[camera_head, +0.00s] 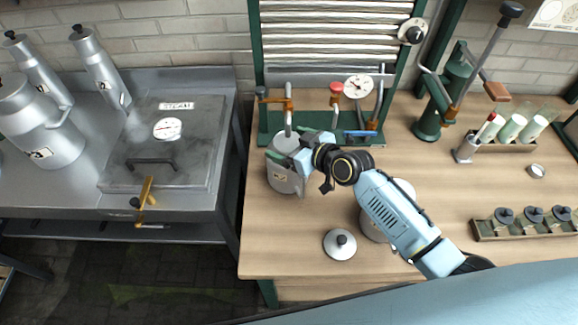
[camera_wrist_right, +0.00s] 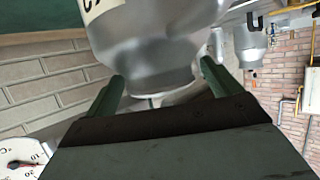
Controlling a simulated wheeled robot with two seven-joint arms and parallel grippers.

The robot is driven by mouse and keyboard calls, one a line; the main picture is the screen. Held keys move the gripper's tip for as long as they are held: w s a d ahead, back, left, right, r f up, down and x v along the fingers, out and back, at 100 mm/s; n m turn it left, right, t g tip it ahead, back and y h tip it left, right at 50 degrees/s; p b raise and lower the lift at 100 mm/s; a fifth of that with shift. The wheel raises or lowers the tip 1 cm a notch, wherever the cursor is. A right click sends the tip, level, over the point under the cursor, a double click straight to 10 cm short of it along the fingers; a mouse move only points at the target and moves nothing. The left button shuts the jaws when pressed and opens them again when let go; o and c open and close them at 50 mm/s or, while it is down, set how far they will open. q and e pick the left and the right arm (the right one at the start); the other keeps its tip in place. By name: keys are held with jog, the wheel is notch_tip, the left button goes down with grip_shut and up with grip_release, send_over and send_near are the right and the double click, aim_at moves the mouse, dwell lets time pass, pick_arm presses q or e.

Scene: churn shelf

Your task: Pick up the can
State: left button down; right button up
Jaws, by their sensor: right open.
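A grey metal can (camera_head: 284,178) with a small label stands upright on the wooden bench, left of its middle. My right gripper (camera_head: 288,148) is at the upper part of this can and hides some of it. In the right wrist view, the can (camera_wrist_right: 150,40) fills the top centre, its narrower part between the two open green fingers (camera_wrist_right: 162,85). I cannot tell whether either finger touches it. A second metal can (camera_head: 371,224) stands to the right, mostly hidden under my right arm. My left gripper is not in view.
A round lid (camera_head: 340,244) lies near the bench's front. A green-based rack with pipes and a gauge (camera_head: 358,86) stands behind the can. A green press (camera_head: 442,100), tube rack (camera_head: 508,143) and jar tray (camera_head: 530,228) are right. A steel vat (camera_head: 163,140) is left.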

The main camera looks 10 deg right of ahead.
jog(key=shift+s+f, duration=0.1)
jog(key=shift+f, duration=0.1)
grip_shut()
jog(key=shift+r, duration=0.15)
dwell(0.4)
